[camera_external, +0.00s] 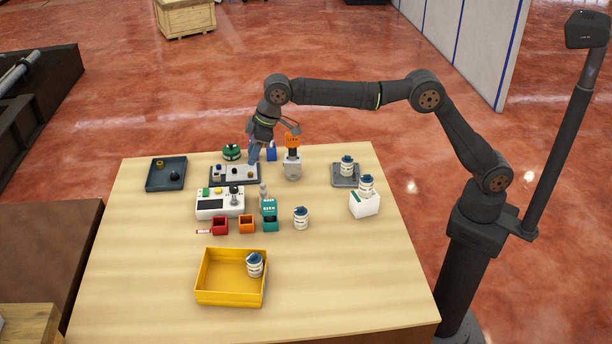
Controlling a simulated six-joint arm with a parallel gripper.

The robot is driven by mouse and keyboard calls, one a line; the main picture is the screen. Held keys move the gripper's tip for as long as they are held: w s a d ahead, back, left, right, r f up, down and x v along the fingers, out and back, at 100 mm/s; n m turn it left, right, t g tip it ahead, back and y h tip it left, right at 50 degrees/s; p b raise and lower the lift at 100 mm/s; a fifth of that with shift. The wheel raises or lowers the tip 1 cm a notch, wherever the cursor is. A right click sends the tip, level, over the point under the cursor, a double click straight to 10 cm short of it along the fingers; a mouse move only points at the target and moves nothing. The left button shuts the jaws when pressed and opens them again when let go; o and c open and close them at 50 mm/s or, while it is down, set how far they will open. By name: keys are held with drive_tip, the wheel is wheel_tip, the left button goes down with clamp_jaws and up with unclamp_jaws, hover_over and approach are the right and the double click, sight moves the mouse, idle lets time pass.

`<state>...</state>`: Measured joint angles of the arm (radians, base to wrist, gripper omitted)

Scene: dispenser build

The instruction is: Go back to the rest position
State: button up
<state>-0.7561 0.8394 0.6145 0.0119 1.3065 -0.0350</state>
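My gripper (255,158) points down over the back of the wooden table (150,290), at the right part of a dark tray with a light panel (222,172). My arm reaches in from its column at the right. The fingertips are small and partly merge with the things behind them, so I cannot see whether they are apart or hold anything. A blue item (271,152) stands just right of the gripper, and a green round item (231,152) stands to its left.
An orange-topped dispenser (292,165) stands close right of the gripper. A white control box (210,205), small coloured bins (246,224) and a white-and-blue bottle (301,218) sit mid-table. A yellow bin (210,291) holds a similar bottle (254,266). The front right table is clear.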

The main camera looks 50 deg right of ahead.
drive_tip(key=s+a+f, duration=0.4)
drive_tip(key=a+f, duration=0.3)
drive_tip(key=a, duration=0.2)
drive_tip(key=shift+s+a+f, duration=0.2)
drive_tip(key=shift+a+f, duration=0.1)
drive_tip(key=shift+f, duration=0.1)
drive_tip(key=w+d+r, duration=0.3)
drive_tip(key=d+r, duration=0.1)
drive_tip(key=d, duration=0.3)
drive_tip(key=w+d+r, duration=0.3)
drive_tip(key=d+r, duration=0.2)
drive_tip(key=d, duration=0.3)
drive_tip(key=shift+d+r, duration=0.15)
drive_tip(key=shift+d, duration=0.05)
